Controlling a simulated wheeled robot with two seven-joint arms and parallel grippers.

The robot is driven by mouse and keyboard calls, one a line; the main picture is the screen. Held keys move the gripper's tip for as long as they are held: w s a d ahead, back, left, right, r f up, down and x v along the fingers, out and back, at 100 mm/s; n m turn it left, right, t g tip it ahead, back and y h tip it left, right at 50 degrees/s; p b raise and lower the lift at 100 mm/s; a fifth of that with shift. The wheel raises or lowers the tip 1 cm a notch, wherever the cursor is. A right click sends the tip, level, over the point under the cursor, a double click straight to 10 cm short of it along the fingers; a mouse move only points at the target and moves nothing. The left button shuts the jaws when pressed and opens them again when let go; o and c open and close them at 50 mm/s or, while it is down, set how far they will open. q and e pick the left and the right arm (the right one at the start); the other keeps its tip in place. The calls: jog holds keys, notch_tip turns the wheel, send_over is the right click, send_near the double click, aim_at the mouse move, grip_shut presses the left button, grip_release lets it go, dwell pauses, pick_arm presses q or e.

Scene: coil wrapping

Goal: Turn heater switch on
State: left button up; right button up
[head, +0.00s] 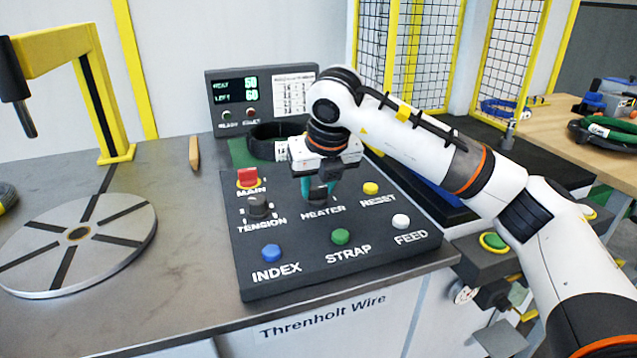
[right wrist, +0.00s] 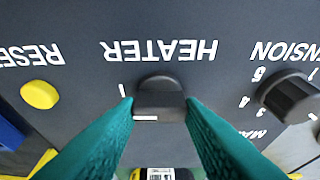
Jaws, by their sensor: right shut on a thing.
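The heater switch is a dark knob (right wrist: 159,97) beneath the HEATER label in the right wrist view, where the lettering appears upside down. In the head view the knob (head: 318,195) is partly hidden by my right gripper (head: 318,190), which reaches down over the control panel (head: 340,265). The gripper's two teal fingers (right wrist: 160,108) are shut on the knob, one on each side. A white mark shows on the knob's face near its lower edge in the right wrist view. My left gripper is not in view.
The panel also carries a red MAIN switch (head: 247,177), a TENSION knob (head: 258,206), a yellow RESET button (head: 370,188), and blue INDEX (head: 271,251), green STRAP (head: 340,237) and white FEED (head: 401,221) buttons. A display (head: 237,90) stands behind. A round turntable (head: 120,225) is at left.

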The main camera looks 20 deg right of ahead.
jog(key=shift+r, duration=0.1)
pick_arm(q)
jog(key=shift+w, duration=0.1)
pick_arm(e)
jog(key=o, duration=1)
jog(key=shift+r, duration=0.15)
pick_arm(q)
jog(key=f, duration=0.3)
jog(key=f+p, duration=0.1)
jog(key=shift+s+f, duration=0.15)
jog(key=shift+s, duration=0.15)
pick_arm(e)
jog(key=v, duration=1.1)
jog(key=shift+s+r, duration=0.2)
jog(key=shift+r, duration=0.05)
